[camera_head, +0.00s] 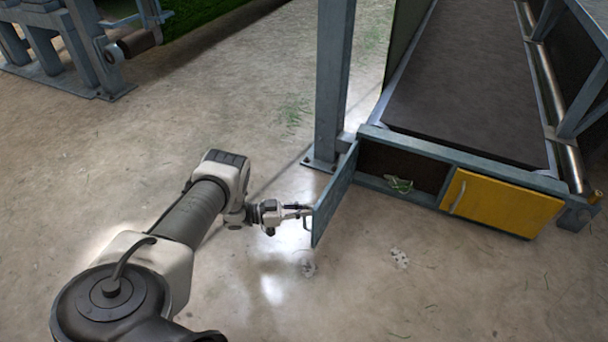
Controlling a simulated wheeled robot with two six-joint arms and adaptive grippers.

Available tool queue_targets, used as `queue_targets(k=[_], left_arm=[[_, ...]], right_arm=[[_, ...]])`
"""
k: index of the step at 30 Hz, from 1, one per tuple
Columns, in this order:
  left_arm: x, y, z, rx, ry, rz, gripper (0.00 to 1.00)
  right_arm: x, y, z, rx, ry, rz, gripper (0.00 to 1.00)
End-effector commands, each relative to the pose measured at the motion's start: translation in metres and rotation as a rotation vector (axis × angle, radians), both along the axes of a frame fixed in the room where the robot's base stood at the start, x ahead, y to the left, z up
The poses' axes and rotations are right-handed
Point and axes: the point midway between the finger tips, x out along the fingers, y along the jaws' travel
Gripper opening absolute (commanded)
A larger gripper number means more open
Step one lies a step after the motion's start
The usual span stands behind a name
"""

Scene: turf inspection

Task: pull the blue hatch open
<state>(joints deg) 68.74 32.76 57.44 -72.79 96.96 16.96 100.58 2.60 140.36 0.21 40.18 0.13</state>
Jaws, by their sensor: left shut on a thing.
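The blue hatch (335,195) stands swung out from the low frame under the conveyor, seen nearly edge-on. The compartment (385,165) behind it is open and dark inside, with a small green scrap (399,184) at its lower edge. My left gripper (305,212) is at the hatch's left face, shut on the hatch handle (307,218). The handle is small and partly hidden by the fingers. My right gripper does not show.
A yellow hatch (502,203) with a pale handle is shut, right of the open compartment. A steel post (333,85) stands close behind the blue hatch. The conveyor belt (470,75) runs away at the upper right.

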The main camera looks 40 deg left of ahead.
Motion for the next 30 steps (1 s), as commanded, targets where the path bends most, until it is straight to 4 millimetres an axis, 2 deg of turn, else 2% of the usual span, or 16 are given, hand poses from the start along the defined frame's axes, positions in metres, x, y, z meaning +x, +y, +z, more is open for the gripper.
queue_targets(k=[15, 16, 18, 26, 30], left_arm=[[-0.0004, 0.0005, -0.0014, 0.001, 0.004, 0.001, 0.00], [-0.0004, 0.0005, -0.0014, 0.001, 0.004, 0.001, 0.18], [-0.0002, 0.0005, -0.0013, 0.001, 0.004, 0.001, 0.37], [0.0005, 0.0005, -0.0006, 0.001, 0.002, 0.001, 0.37], [-0.0057, 0.0069, -0.0009, 0.001, 0.002, 0.002, 0.37]], right_arm=[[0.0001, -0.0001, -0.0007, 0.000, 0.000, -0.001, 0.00], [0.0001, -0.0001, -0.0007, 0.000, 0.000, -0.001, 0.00], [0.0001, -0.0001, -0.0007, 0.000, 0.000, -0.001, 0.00], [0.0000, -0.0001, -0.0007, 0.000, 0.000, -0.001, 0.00], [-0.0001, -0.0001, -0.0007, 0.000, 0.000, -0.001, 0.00]])
